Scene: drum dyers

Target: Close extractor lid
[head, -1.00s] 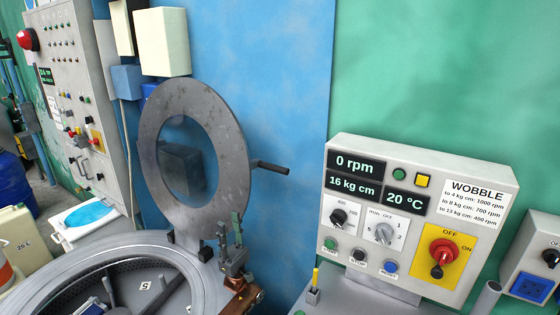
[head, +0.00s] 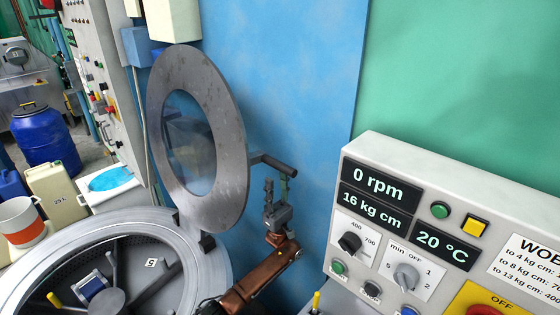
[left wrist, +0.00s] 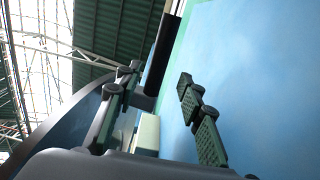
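The extractor lid (head: 222,135), a grey ring with a clear window, stands raised and tilted on its hinge at the back of the open drum (head: 215,262). Its dark handle (head: 274,164) sticks out to the right. My left gripper (head: 277,183) is just below the handle's outer end, with its fingers pointing up. In the left wrist view the green-padded fingers (left wrist: 158,82) are apart with nothing clamped between them. The handle (left wrist: 163,52) shows beyond the fingertips and the lid's edge (left wrist: 70,112) lies to the left. My right gripper is not in view.
The control panel (head: 404,250) stands at the right and reads 0 rpm. A blue and green wall is close behind the lid.

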